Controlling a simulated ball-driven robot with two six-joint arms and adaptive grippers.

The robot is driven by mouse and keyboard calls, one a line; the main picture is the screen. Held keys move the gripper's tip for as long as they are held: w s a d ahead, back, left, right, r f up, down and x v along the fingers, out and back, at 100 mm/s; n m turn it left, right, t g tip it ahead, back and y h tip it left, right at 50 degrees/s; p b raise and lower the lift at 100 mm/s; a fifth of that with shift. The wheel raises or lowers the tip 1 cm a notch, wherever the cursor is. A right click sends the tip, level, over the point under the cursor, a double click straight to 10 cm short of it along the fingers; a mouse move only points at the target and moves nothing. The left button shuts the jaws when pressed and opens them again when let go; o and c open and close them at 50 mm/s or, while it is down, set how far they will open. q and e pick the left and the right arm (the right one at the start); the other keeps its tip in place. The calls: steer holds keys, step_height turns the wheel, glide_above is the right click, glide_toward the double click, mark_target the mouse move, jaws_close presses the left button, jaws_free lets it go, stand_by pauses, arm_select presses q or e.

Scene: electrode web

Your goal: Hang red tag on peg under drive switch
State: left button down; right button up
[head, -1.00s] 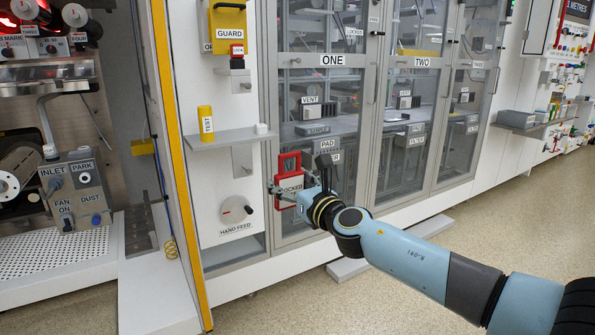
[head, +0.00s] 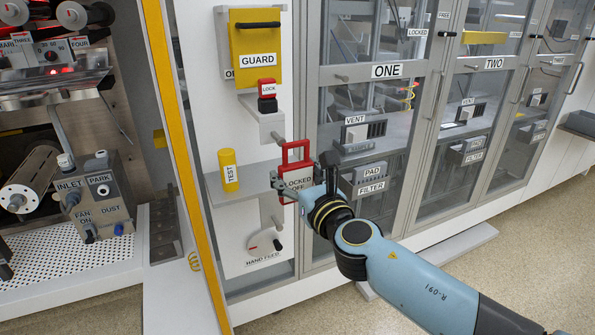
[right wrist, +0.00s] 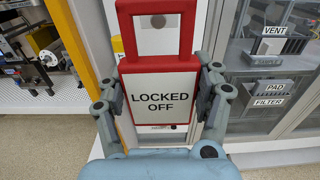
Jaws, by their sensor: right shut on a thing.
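The red tag (head: 297,181) has a white "LOCKED OFF" face and an open red loop on top. My right gripper (head: 297,191) is shut on its sides and holds it upright, in front of the panel's right edge. In the right wrist view the tag (right wrist: 161,97) sits between both fingers (right wrist: 160,92). A small peg (head: 277,136) sticks out of a plate below the red LOCK piece (head: 267,88) and yellow GUARD flap (head: 256,50). A round peg end (right wrist: 158,20) shows through the loop; the tag appears apart from it. No drive switch label is readable. My left gripper is out of view.
A grey shelf (head: 250,173) with a yellow TEST cylinder (head: 229,170) is left of the tag. A second plate (head: 271,211) and the HAND FEED dial (head: 265,243) are below. Glass cabinet doors ONE (head: 366,73) and TWO (head: 480,66) stand to the right.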

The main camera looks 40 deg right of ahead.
steer(key=f+b+x, duration=0.1)
steer(key=b+x, duration=0.1)
steer(key=x, duration=0.7)
steer(key=shift+w+f, duration=0.25)
stand_by(0.5)
stand_by(0.6)
steer(key=o, duration=1.4)
steer(key=shift+c, duration=0.2)
